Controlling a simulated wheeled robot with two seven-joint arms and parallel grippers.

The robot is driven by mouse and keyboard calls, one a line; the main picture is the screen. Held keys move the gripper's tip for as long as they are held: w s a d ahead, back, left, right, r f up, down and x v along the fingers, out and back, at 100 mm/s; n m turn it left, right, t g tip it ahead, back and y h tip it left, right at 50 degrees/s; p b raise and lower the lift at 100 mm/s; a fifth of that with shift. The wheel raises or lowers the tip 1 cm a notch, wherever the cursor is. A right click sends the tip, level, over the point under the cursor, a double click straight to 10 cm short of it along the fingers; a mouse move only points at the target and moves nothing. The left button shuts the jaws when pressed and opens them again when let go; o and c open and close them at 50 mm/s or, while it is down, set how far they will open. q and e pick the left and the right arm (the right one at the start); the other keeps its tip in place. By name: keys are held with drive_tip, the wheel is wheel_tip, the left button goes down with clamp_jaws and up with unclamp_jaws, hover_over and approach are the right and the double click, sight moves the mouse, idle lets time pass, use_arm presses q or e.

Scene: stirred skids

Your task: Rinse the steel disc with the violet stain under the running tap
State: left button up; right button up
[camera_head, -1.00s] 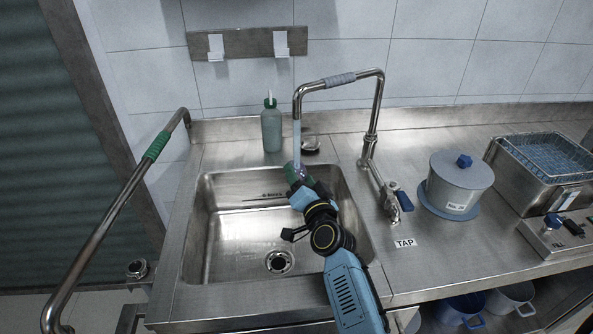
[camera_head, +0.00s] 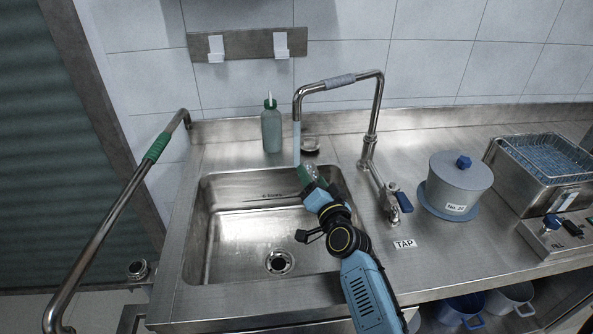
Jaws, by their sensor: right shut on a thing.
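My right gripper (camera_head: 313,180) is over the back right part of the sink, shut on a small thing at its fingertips. That thing looks like the steel disc (camera_head: 313,171), but it is small and partly hidden by the fingers. I cannot make out a violet stain on it. The tap (camera_head: 340,80) is running, and its pale water stream (camera_head: 297,142) falls just left of the fingertips, apart from them as far as I can tell. My left gripper is not in view.
The steel sink (camera_head: 205,225) is otherwise empty. The blue tap lever (camera_head: 402,201), a grey lidded pot (camera_head: 460,180) and a basket unit (camera_head: 540,175) are to the right.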

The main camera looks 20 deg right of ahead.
drive_tip(key=s+d, duration=0.4)
drive_tip(key=shift+d, duration=0.25)
drive_tip(key=shift+r, duration=0.1)
idle(1.2)
wheel_tip(320, 180, up, 5)
drive_tip(key=s+d+p, duration=0.3)
drive_tip(key=p, duration=0.2)
drive_tip(key=shift+a, duration=0.1)
idle(0.4)
